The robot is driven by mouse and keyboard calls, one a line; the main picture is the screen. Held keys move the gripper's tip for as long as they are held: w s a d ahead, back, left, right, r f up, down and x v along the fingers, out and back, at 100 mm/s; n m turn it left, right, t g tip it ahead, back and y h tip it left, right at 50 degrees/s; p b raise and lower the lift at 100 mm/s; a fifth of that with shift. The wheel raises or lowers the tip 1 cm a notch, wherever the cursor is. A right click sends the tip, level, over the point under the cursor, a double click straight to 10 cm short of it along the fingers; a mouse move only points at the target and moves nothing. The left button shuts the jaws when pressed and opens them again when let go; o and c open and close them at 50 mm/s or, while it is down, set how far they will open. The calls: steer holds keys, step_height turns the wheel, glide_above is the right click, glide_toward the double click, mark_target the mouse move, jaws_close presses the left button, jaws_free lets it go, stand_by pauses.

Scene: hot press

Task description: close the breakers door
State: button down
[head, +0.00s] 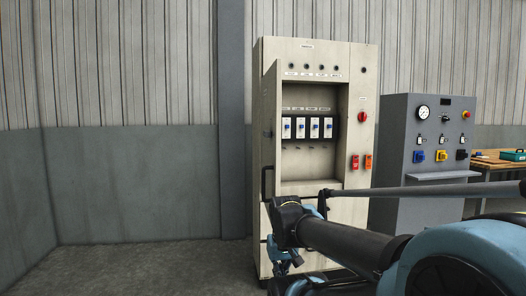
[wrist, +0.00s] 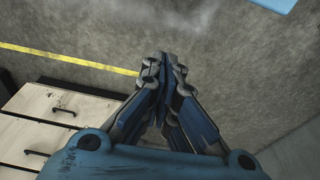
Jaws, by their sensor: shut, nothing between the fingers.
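The breakers door (head: 270,130) is a narrow beige panel at the left of the tall cabinet's recess in the head view. It stands open, swung outward and seen nearly edge-on, with a dark handle (head: 267,182) low on it. White breakers (head: 307,128) show uncovered in the recess. My gripper (wrist: 165,62) is shut and empty in the wrist view, with concrete floor beyond its fingertips. In the head view my arm crosses in front of the lower cabinet, its end low near the cabinet's base. The fingertips cannot be made out clearly there.
The beige cabinet (head: 358,100) carries red switches beside the recess. A grey control console (head: 398,165) and a wooden bench (head: 490,160) stand to its right. Floor (head: 150,265) at the left is clear. The wrist view shows pale handled panels (wrist: 50,125) and a yellow floor line (wrist: 75,60).

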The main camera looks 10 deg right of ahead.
steer(key=w+a+r+m+g+h, duration=0.15)
steer(key=w+r+m, duration=0.6)
steer(key=r, duration=0.75)
steer(key=w+a+r+m+h, duration=0.1)
steer(key=w+a+r+m, duration=0.3)
steer(key=w+r, duration=0.9)
steer(key=w+a+r+m+g+h, duration=0.15)
steer(key=w+r+m, duration=0.55)
steer(key=r, duration=1.1)
steer(key=s+d+f, duration=0.1)
steer(key=d+f, duration=0.6)
steer(key=f, duration=0.2)
steer(key=shift+s, duration=0.3)
steer(key=shift+d+f+m, duration=0.1)
steer(key=shift+d+m, duration=0.05)
steer(key=shift+m, duration=0.1)
